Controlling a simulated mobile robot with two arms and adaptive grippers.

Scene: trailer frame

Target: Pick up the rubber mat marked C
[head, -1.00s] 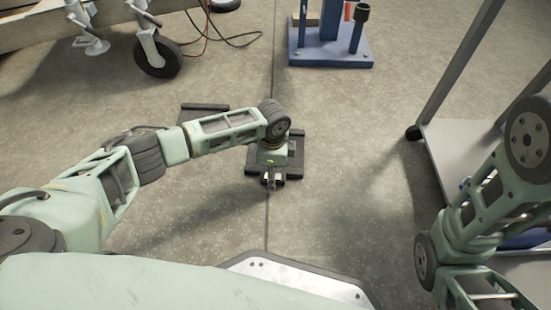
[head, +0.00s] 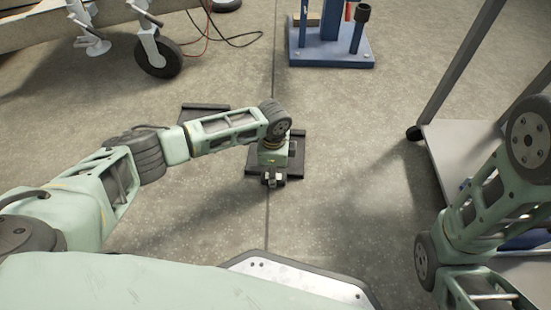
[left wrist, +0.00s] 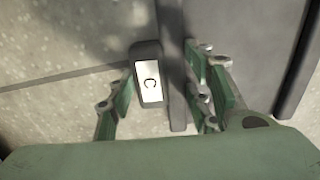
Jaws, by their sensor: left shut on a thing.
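The dark rubber mat marked C (head: 294,165) lies on the floor, mostly hidden under my left wrist in the head view. My left gripper (head: 272,181) is shut on this edge of the mat, with green fingers on both sides of the raised part in the left wrist view (left wrist: 162,95). My right arm is at the right edge; its gripper is outside the view.
Another dark mat (head: 204,113) lies behind my left forearm. A blue stand (head: 330,56) is at the back, a wheeled trailer frame (head: 155,50) at the back left, and a cart (head: 450,150) at the right.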

